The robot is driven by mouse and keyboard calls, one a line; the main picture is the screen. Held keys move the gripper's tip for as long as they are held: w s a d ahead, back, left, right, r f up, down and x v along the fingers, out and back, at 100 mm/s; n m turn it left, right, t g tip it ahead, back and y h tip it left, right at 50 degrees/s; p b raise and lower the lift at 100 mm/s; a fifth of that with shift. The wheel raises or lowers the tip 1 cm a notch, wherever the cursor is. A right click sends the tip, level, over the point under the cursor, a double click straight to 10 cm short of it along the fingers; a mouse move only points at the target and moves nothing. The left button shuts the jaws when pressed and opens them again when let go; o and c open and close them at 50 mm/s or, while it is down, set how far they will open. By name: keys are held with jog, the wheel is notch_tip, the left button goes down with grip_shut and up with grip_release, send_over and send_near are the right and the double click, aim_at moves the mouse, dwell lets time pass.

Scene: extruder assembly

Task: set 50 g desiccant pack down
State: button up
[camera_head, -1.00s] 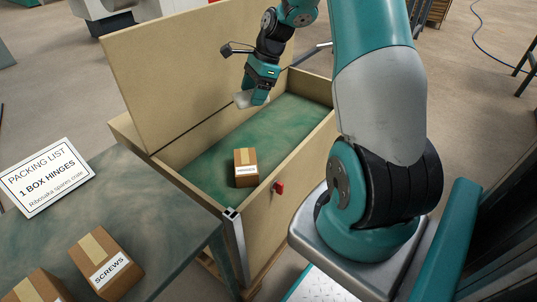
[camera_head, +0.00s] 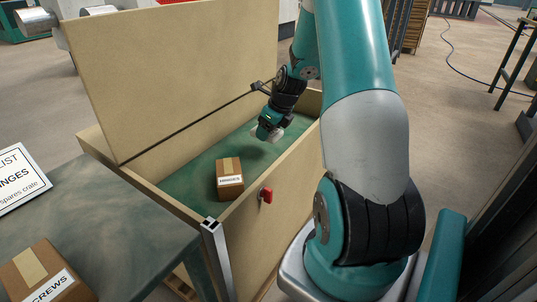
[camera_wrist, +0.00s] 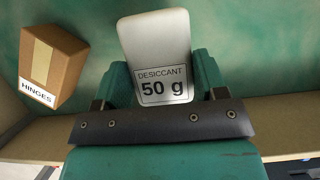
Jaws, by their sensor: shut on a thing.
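The white desiccant pack (camera_wrist: 157,52), labelled "DESICCANT 50 g", is between the fingers of my gripper (camera_wrist: 160,88) in the wrist view. My gripper is shut on it. In the head view my gripper (camera_head: 268,132) is inside the open wooden crate (camera_head: 276,168), towards its far right end, and the pack (camera_head: 278,135) shows as a small white patch beside it. The crate has a green floor (camera_head: 190,185). I cannot tell whether the pack touches the floor.
A brown HINGES box (camera_head: 230,178) stands on the crate floor; it also shows in the wrist view (camera_wrist: 55,58). The crate lid (camera_head: 175,75) stands open at the back. A red latch (camera_head: 266,195) is on the front wall. A table (camera_head: 110,225) with a SCREWS box (camera_head: 45,272) is at left.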

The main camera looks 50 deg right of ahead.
aim_at(266, 153)
notch_tip(266, 153, down, 7)
jog(key=shift+r+b, duration=0.1)
jog(key=shift+b, duration=1.05)
jog(key=shift+r, duration=0.15)
jog(key=o, duration=0.9)
jog(key=shift+o, duration=0.2)
